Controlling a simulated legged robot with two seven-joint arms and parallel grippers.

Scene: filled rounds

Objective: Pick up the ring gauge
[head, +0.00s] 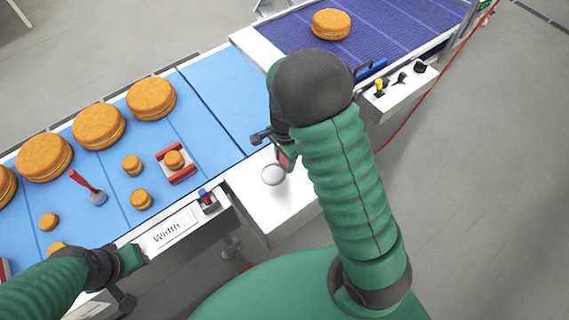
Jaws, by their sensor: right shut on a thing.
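The ring gauge (273,175) is a small pale ring with a red part at its upper right. It shows over the white side shelf (262,205) in the middle of the head view. My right gripper (283,152) is shut on the ring gauge, at its red part. My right forearm and wrist hide much of this gripper, and I cannot tell whether the ring touches the shelf. My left gripper (130,262) is low at the left, by the front edge of the blue belt, away from the ring gauge. Its fingers are not clear.
The blue belt (216,95) carries several large and small orange filled rounds, a red-handled tool (88,187) and a red holder (176,166) with a small round. A darker belt (375,25) holds one round (331,24). A control box (400,92) stands at the right.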

